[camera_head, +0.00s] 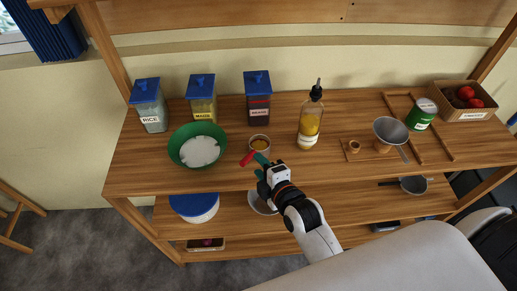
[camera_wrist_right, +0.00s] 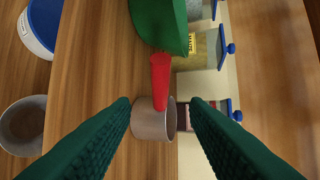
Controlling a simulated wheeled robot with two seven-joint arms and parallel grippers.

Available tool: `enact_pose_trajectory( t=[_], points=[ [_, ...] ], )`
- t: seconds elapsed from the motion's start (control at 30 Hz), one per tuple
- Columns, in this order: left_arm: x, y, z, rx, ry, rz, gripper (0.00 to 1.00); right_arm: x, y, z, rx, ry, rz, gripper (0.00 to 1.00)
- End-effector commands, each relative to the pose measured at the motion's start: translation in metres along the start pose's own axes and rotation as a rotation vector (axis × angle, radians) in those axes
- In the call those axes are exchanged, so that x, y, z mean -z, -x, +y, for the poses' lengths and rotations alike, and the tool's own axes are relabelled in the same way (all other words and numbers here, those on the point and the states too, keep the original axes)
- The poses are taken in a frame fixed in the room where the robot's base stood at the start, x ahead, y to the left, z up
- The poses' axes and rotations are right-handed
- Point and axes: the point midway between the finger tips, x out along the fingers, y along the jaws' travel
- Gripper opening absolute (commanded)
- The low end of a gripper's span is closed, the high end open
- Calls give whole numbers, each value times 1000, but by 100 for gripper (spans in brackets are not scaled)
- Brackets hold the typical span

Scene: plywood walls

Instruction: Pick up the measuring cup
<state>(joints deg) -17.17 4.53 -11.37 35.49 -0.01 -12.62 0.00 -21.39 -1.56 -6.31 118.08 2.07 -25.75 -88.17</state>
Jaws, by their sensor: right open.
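The measuring cup (camera_head: 260,142) stands on the wooden top shelf, a small round cup with a red handle pointing toward the front left. In the right wrist view the grey cup (camera_wrist_right: 153,125) appears between and beyond the fingers, with its red handle (camera_wrist_right: 160,80) toward the green bowl. My right gripper (camera_head: 262,164) is open and empty, its green fingers just in front of the cup and close to the handle. In the wrist view the fingers (camera_wrist_right: 160,108) are spread to either side. I cannot tell whether they touch it. My left gripper is not in view.
A green bowl (camera_head: 181,138) is left of the cup; an oil bottle (camera_head: 310,118) is to its right. Lidded jars (camera_head: 258,102) stand behind. A metal strainer (camera_head: 388,130), a green can (camera_head: 421,114) and a crate (camera_head: 463,113) are further right. A lower shelf holds a blue-lidded tub (camera_head: 195,205).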

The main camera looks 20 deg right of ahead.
Motion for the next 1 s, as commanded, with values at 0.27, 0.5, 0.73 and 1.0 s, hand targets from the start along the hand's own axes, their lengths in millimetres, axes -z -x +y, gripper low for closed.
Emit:
enact_pose_trajectory(
  t=[0.27,0.5,0.73,1.0],
  points=[
    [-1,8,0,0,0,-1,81,0,-31,-1,-1,-3,0,42],
    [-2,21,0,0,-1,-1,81,-1,-58,-4,-1,-4,1,42],
    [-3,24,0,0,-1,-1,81,-1,-82,-1,-2,-3,0,42],
    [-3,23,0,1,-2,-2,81,-1,-83,0,-2,-2,0,37]
  ],
)
